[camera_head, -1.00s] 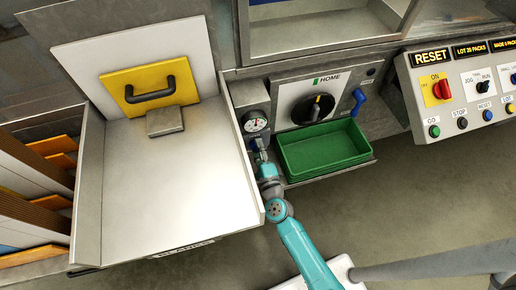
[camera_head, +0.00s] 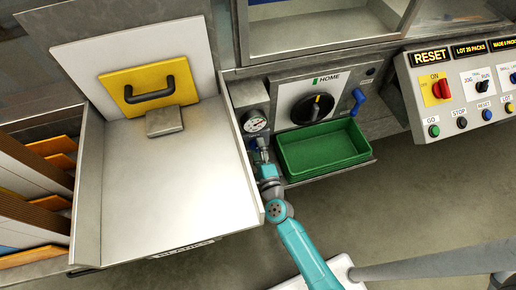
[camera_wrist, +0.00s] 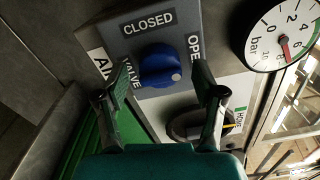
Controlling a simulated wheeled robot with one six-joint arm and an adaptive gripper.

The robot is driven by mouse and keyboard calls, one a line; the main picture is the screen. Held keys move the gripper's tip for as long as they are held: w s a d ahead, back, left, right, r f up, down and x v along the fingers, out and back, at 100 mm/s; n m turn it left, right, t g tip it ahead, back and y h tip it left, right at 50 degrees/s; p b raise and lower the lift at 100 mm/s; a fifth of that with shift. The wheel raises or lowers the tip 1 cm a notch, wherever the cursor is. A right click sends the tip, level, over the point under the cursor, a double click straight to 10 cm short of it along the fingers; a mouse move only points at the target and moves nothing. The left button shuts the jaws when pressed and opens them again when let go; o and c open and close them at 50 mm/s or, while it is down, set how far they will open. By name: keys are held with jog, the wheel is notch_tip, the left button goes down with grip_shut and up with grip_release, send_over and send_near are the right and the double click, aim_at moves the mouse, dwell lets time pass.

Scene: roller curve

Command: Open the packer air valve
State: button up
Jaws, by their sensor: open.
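The air valve is a round blue knob (camera_wrist: 160,66) with a pale dot on its lower right face. It sits on a grey plate (camera_wrist: 120,15) lettered CLOSED above and OPEN to the right, with AIR VALVE partly covered at left. My gripper (camera_wrist: 163,72) is open, one dark finger to the left of the knob and one to the right. Gaps show between both fingers and the knob, so I see no grip. In the head view my gripper (camera_head: 261,150) is just below the pressure gauge (camera_head: 255,122) and largely covers the knob.
The gauge in bar (camera_wrist: 283,38) is up and right of the knob. A green tray (camera_head: 322,150) lies close to the right of my gripper, below a HOME dial (camera_head: 312,101) and a blue handle (camera_head: 358,101). A metal bin wall (camera_head: 240,160) stands close at left.

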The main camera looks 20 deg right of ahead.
jog(key=s+a, duration=0.1)
jog(key=s, duration=1)
jog(key=shift+s, duration=0.4)
jog(key=shift+a, duration=0.1)
jog(key=s+r+n+g, duration=0.1)
jog(key=s+r+n, duration=0.3)
jog(key=s+n, duration=0.3)
jog(key=s+d+r+n+g+y, duration=0.1)
jog(key=s+r+n, duration=0.4)
jog(key=s, duration=0.7)
jog(key=s+r+n+g, duration=0.1)
jog(key=s+r+n, duration=0.4)
jog(key=s+n, duration=0.4)
jog(key=shift+s+d+n+y, duration=0.15)
jog(key=shift+d+n+y, duration=0.05)
jog(key=shift+n+y, duration=0.25)
